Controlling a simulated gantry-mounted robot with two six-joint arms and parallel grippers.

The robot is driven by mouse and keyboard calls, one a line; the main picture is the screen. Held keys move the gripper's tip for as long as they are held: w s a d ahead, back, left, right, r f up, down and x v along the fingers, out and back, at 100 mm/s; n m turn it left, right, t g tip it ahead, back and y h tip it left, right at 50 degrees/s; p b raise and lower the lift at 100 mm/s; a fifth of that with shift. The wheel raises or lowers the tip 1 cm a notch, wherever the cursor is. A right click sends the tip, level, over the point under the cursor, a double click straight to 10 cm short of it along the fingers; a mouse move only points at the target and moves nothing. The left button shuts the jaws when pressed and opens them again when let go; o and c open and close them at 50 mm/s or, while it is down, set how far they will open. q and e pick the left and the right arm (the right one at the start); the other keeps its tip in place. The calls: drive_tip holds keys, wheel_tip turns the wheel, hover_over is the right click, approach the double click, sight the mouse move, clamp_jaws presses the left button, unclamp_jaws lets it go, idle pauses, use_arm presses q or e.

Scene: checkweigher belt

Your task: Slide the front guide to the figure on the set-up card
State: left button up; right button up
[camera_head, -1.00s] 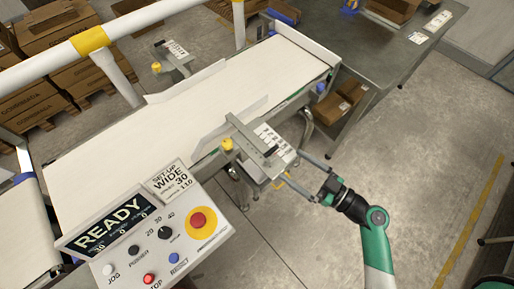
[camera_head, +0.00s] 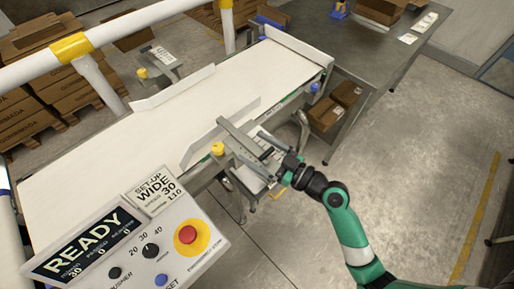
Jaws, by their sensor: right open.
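The front guide (camera_head: 205,143) is a pale upright plate along the near side of the white belt. Its grey bracket (camera_head: 236,146) reaches out over the near edge, with a yellow knob (camera_head: 217,148) beside it. My right gripper (camera_head: 259,158) is open at the outer end of this bracket, its fingers spread around it. Contact cannot be told, and the gripper partly hides the scale there. The set-up card (camera_head: 155,190) above the control panel reads "SET-UP WIDE" with 30 and what looks like 110. My left gripper is out of view.
The far guide (camera_head: 172,91) has its own bracket and yellow knob. The control panel (camera_head: 140,255) with a red stop button and a READY display (camera_head: 85,243) stands in front. A steel table (camera_head: 385,50) stands behind right; open floor lies at right.

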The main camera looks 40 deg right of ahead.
clamp_jaws()
drive_tip(key=shift+w+f+b, duration=0.1)
drive_tip(key=shift+w+b, duration=0.35)
drive_tip(key=shift+w, duration=0.6)
unclamp_jaws()
drive_tip(key=shift+s, duration=0.1)
drive_tip(key=s, duration=0.3)
drive_tip(key=s+d, duration=0.1)
drive_tip(key=s, duration=0.2)
drive_tip(key=s+d, duration=0.1)
drive_tip(key=s, duration=0.3)
drive_tip(key=shift+s, duration=0.1)
drive_tip(key=shift+s+d, duration=0.1)
drive_tip(key=shift+s, duration=0.5)
